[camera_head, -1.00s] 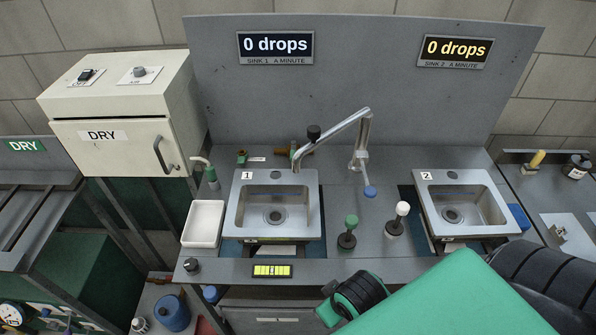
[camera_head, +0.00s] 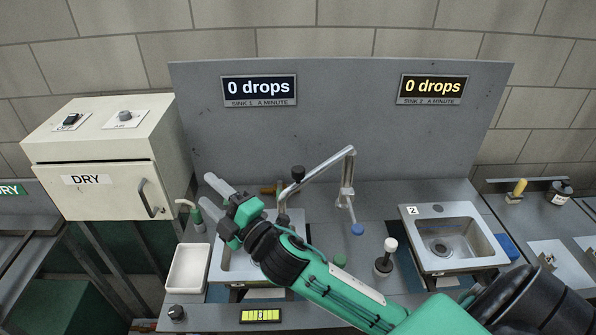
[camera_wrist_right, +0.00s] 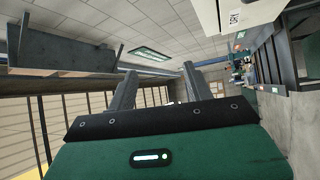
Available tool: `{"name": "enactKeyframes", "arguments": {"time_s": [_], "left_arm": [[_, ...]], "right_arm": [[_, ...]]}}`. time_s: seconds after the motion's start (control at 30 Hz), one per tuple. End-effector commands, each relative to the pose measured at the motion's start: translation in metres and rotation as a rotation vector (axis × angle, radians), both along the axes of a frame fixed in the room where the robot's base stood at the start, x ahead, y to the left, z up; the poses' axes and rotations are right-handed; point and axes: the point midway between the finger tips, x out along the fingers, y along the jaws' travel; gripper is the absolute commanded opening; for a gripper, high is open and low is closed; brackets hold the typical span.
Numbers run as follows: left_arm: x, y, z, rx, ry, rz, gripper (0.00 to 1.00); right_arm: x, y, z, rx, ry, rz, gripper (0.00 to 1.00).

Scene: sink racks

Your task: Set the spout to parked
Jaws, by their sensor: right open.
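The spout (camera_head: 325,167) is a bent metal tube on a post between the two sinks, with a black knob (camera_head: 298,173) on its arm. Its outlet end reaches left, over the back of sink 1 (camera_head: 222,266). The outlet tip is partly hidden behind my right arm. My right gripper (camera_head: 206,194) is open and empty, in front of and left of the spout, with its fingers pointing up and left. It does not touch the spout. In the right wrist view its two fingers (camera_wrist_right: 158,88) stand apart with nothing between them. My left gripper is not in view.
Sink 2 (camera_head: 452,240) is to the right. A white tray (camera_head: 187,270) and the DRY box (camera_head: 100,165) are at left. The grey back panel (camera_head: 335,120) rises behind.

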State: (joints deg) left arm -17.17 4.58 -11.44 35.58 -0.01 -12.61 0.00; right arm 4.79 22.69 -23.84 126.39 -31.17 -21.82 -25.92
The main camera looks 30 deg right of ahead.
Motion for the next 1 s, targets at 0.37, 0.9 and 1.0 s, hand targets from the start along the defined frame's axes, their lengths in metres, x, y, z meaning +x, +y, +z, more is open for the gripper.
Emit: {"name": "enactKeyframes", "arguments": {"time_s": [0.37, 0.9, 1.0], "left_arm": [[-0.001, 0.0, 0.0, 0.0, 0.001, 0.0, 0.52], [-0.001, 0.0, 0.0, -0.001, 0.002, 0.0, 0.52], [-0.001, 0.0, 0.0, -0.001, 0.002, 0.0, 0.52]], "right_arm": [[-0.019, 0.094, 0.089, -0.756, -0.868, 0.359, 0.52], [0.005, 0.007, 0.029, -1.905, -1.63, 1.102, 0.52], [0.019, -0.048, 0.032, -2.087, -1.638, 1.317, 0.52]]}}
